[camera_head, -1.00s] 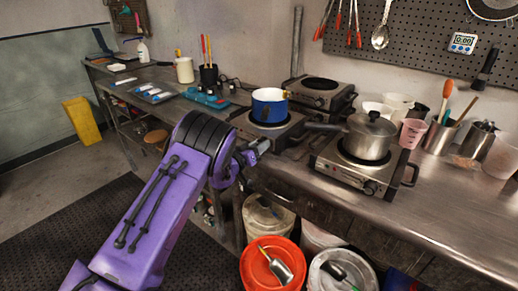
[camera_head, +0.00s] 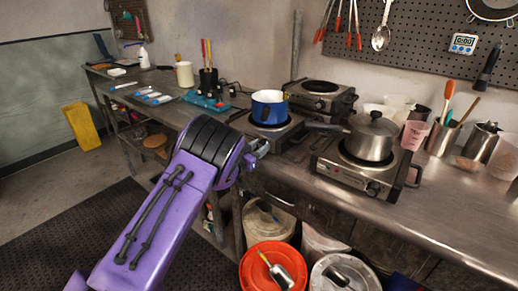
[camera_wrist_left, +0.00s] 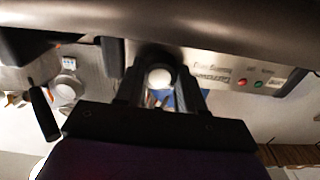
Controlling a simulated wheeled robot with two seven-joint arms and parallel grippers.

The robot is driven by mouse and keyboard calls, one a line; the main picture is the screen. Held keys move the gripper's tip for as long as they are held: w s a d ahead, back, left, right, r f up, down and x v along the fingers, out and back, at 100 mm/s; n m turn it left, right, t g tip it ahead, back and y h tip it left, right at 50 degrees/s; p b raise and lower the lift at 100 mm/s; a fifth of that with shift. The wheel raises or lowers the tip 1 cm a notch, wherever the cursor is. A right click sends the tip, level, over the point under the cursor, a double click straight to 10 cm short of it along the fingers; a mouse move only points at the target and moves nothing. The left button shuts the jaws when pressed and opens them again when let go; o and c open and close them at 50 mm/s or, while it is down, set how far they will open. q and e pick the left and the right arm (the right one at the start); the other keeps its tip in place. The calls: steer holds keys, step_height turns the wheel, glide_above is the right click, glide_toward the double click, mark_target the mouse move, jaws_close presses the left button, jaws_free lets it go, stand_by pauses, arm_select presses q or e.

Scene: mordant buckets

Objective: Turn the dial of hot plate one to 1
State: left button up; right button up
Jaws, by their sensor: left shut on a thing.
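The hot plate (camera_head: 290,133) nearest my left arm carries a blue pot (camera_head: 268,110). My left gripper (camera_head: 260,148) is at the front of this hot plate, below the pot. The dial is on a silver front panel (camera_wrist_left: 215,70) with printed text. A red light and a green light show on the panel. The dial's pointer and numbers cannot be read. My right gripper is not in view.
A second hot plate (camera_head: 348,181) holds a lidded steel saucepan (camera_head: 370,140). A third hot plate (camera_head: 322,89) stands empty behind. An orange bucket (camera_head: 250,270) and white buckets stand below the bench. Cups and tools crowd the right; the bench's front right is clear.

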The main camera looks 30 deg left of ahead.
arm_select(q)
steer(key=o, duration=1)
steer(key=shift+o, duration=0.2)
steer(key=s+a+b, duration=0.1)
steer(key=s+b, duration=0.1)
steer(key=s, duration=0.8)
steer(key=shift+s, duration=0.25)
